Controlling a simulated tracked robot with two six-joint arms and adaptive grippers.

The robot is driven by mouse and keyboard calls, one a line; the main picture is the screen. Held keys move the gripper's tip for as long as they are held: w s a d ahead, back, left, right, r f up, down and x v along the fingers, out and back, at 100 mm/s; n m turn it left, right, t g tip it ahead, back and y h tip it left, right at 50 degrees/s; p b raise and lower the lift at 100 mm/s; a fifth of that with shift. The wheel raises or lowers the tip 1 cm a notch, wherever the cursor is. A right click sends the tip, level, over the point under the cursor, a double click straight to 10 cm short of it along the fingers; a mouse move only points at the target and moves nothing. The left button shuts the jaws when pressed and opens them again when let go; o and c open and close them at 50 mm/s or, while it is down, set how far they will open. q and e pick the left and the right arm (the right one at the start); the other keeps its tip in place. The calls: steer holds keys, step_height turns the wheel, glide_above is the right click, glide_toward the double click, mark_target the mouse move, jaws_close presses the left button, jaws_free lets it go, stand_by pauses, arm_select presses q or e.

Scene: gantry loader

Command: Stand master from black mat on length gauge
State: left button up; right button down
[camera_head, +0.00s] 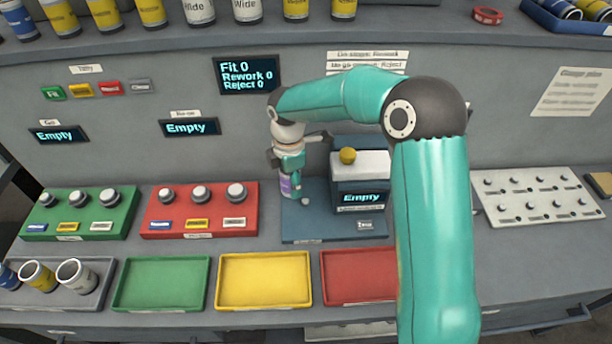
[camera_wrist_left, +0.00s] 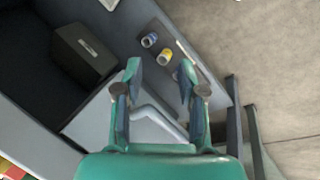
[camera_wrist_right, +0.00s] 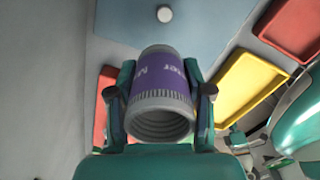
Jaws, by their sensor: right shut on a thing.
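The master (camera_head: 287,187), a purple-banded ring with silver ends, is in my right gripper (camera_head: 290,166). In the right wrist view the master (camera_wrist_right: 160,90) sits between both fingers, with its open threaded end toward the camera. The length gauge (camera_head: 300,226) has a blue base, a raised block with an "Empty" display and a yellow knob. The master is over the left part of this base; whether it touches is unclear. A small pale round post (camera_wrist_right: 164,14) shows on the blue base. The black mat is not clearly identifiable. My left gripper (camera_wrist_left: 160,85) is open and empty.
A red block with knobs (camera_head: 200,222) stands left of the gauge, and a white panel (camera_head: 537,208) lies right. Green (camera_head: 160,284), yellow (camera_head: 263,280) and red (camera_head: 358,278) trays line the front. A grey tray (camera_head: 100,298) holds cylinders. My right arm hides part of the bench.

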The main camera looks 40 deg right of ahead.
mark_target(306, 201)
steer(key=d+n, duration=0.1)
steer(key=n, duration=0.1)
steer(key=d+n, duration=0.1)
steer(key=n, duration=0.1)
steer(key=shift+s+r, duration=0.15)
steer(key=shift+s, duration=0.2)
steer(key=n, duration=0.1)
steer(key=d+n, duration=0.1)
steer(key=n, duration=0.1)
steer(key=shift+s+d+n, duration=0.25)
steer(key=shift+s+n, duration=0.05)
steer(key=shift+f+b, duration=2.4)
steer(key=shift+f, duration=0.35)
steer(key=shift+f+b, duration=0.45)
steer(key=shift+f, duration=0.35)
steer(key=shift+f, duration=0.1)
steer(key=shift+c, duration=1.9)
jaws_free()
